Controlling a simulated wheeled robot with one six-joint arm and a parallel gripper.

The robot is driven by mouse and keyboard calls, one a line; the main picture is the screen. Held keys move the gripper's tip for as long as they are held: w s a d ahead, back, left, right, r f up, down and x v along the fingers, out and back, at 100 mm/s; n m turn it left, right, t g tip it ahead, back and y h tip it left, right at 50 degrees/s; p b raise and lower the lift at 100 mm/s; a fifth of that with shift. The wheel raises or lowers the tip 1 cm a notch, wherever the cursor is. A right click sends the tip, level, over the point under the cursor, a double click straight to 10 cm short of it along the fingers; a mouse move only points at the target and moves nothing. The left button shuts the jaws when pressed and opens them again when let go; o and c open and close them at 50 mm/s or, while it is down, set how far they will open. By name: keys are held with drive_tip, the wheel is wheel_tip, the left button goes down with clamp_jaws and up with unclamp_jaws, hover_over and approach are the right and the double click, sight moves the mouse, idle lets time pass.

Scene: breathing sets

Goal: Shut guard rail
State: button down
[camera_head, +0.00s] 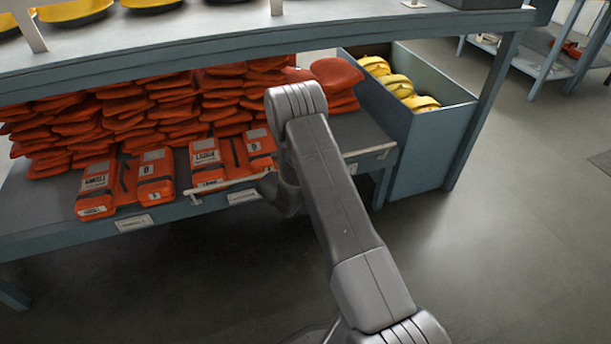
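The guard rail (232,183) is a thin pale bar along the front edge of the lower shelf. Its left end has a short upright stub in front of the orange life vests. A pale bar also shows to the right of my arm (372,153); my arm hides the stretch between, so I cannot tell if it is one piece. My gripper (281,196) is at the shelf's front edge, close to the rail, mostly hidden behind my own arm. I cannot see its fingers, nor whether it touches the rail.
The lower shelf (60,198) holds stacked orange life vests (130,110) and two flat vests (128,181) in front. An upper shelf (200,45) hangs above. A blue-grey bin (430,150) with yellow items stands at right. The floor (520,240) at right is open.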

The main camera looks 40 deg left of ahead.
drive_tip(key=shift+w+a+r, duration=0.35)
drive_tip(key=shift+w+r, duration=0.05)
drive_tip(key=shift+r, duration=0.1)
drive_tip(key=shift+w+a+r, duration=0.1)
drive_tip(key=shift+a, duration=0.3)
idle(1.9)
drive_tip(key=c, duration=1.4)
unclamp_jaws()
drive_tip(key=shift+c, duration=0.2)
drive_tip(key=r+p+v, duration=0.1)
drive_tip(key=p+v, duration=0.2)
drive_tip(key=v, duration=0.5)
drive_tip(key=shift+a, duration=0.5)
drive_tip(key=shift+w, duration=0.15)
